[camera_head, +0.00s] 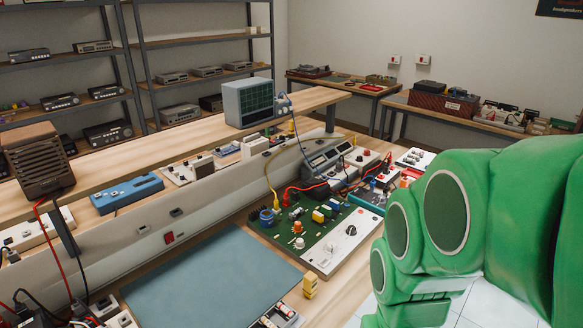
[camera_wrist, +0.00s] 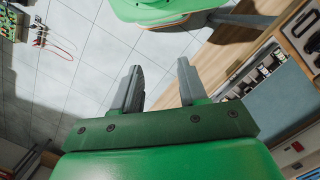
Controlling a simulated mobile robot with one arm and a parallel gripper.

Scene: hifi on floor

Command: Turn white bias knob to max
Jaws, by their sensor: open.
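A green circuit board (camera_head: 301,218) lies on the workbench in the head view, with a silver panel (camera_head: 341,245) along its right side. A white knob (camera_head: 298,243) stands near the board's front corner, with an orange-topped knob (camera_head: 297,227) just behind it. A small light knob (camera_head: 331,247) and a black knob (camera_head: 351,230) sit on the panel. Labels are too small to read, so I cannot tell which knob is the bias knob. My gripper (camera_wrist: 159,82) is open and empty in the wrist view, above floor tiles and apart from the board. The head view does not show its fingers.
Red and yellow leads run behind the board to instruments. A raised shelf (camera_head: 215,136) carries an oscilloscope (camera_head: 248,102). My green arm fills the right side.

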